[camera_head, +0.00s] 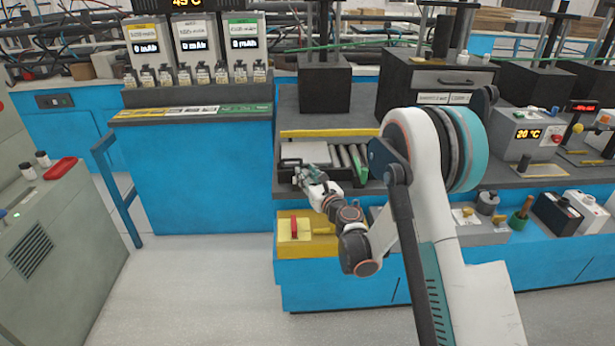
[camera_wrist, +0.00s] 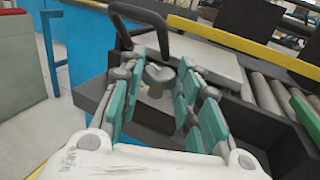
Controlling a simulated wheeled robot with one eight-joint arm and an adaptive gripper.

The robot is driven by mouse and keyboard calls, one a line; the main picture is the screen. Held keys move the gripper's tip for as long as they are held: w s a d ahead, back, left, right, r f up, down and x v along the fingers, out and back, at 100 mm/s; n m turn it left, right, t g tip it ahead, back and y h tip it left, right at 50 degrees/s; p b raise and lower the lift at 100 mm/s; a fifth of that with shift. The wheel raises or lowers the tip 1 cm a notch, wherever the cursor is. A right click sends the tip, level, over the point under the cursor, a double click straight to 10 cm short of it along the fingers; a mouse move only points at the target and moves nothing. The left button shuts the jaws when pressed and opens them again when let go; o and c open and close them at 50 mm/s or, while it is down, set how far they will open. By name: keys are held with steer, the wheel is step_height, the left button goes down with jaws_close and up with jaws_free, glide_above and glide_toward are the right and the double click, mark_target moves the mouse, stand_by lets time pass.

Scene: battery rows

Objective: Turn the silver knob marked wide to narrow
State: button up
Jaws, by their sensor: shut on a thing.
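The silver knob (camera_wrist: 158,79) is a short grey cylinder on a dark housing, seen in the wrist view between my fingertips. My gripper (camera_wrist: 160,86) has teal pads on both sides of the knob and is shut on it. In the head view my gripper (camera_head: 303,175) is at the front left of the dark roller unit (camera_head: 345,177), low over its edge. There the knob is hidden by my fingers. I cannot read any wide or narrow marking, and I cannot tell which way the knob is turned.
A black curved handle (camera_wrist: 172,27) arches just beyond my fingers. A pale plate (camera_wrist: 212,65) and grey and green rollers (camera_wrist: 263,92) lie to the right. A yellow box with a red lever (camera_head: 293,226) stands below my gripper. Open floor (camera_head: 190,270) lies to the left.

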steer(key=shift+a+m+h, duration=0.15)
steer(key=shift+m+h, duration=0.15)
steer(key=shift+h, duration=0.2)
steer(key=m+h, duration=0.1)
steer(key=h, duration=0.1)
steer(key=m+t+h, duration=0.1)
steer(key=h, duration=0.1)
steer(key=shift+s+a+m, duration=0.1)
steer(key=shift+a+m, duration=0.2)
steer(key=shift+a, duration=0.05)
steer(key=shift+a+m+h, duration=0.15)
steer(key=shift+m+h, duration=0.8)
steer(key=shift+h, duration=0.5)
steer(key=shift+a+m+h, duration=0.15)
steer(key=shift+m+h, duration=0.8)
steer(key=shift+h, duration=0.8)
steer(key=o, duration=1)
steer(key=v, duration=1.2)
steer(key=shift+r, duration=0.1)
